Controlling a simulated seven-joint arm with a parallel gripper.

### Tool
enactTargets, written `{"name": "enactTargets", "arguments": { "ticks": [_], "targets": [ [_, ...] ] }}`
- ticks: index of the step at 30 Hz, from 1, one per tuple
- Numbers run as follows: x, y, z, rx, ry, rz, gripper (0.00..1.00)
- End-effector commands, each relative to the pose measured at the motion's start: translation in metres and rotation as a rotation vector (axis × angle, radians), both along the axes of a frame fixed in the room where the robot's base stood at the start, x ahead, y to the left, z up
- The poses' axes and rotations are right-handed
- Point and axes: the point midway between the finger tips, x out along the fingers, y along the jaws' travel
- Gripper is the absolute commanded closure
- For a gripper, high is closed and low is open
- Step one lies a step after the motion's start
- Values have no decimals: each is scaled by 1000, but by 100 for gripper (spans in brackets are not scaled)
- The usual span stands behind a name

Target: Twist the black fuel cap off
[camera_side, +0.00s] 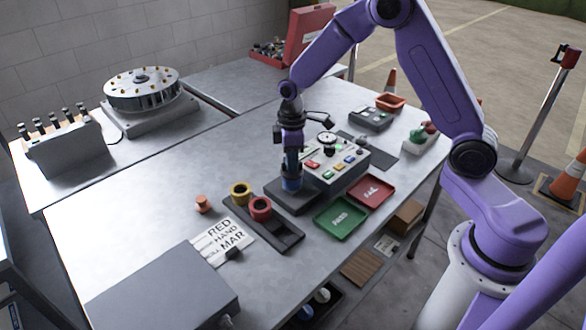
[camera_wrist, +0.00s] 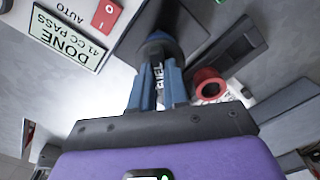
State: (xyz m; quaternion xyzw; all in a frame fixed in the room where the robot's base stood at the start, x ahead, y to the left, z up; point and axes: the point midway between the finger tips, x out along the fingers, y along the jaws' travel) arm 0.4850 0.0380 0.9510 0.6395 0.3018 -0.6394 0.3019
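My gripper (camera_side: 291,184) points straight down at the black block (camera_side: 303,205) in front of the grey control box. Its two blue fingers (camera_wrist: 157,88) stand a little apart in the wrist view, with white "FUEL" lettering showing between them. A dark round part (camera_wrist: 160,42), seemingly the black fuel cap, shows at the fingertips. In the side view the fingers hide it. I cannot tell whether the fingers are pressed on it.
The control box (camera_side: 335,160) with coloured buttons stands just behind the gripper. Green PASS (camera_side: 341,218) and red FAIL (camera_side: 371,191) trays lie at right. A red ring (camera_side: 260,207) and a yellow ring (camera_side: 241,192) sit on a dark rack at left. A grey box (camera_side: 165,290) fills the front left.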

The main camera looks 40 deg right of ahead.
Motion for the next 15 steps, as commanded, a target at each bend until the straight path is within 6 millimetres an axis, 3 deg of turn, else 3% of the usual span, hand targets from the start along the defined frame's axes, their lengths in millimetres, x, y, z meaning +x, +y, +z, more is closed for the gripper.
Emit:
{"name": "enactTargets", "arguments": {
  "ticks": [5, 15],
  "targets": [
    [0, 0, 0, 0, 0, 88, 100],
    [0, 0, -1, -1, 1, 473, 100]
  ]
}}
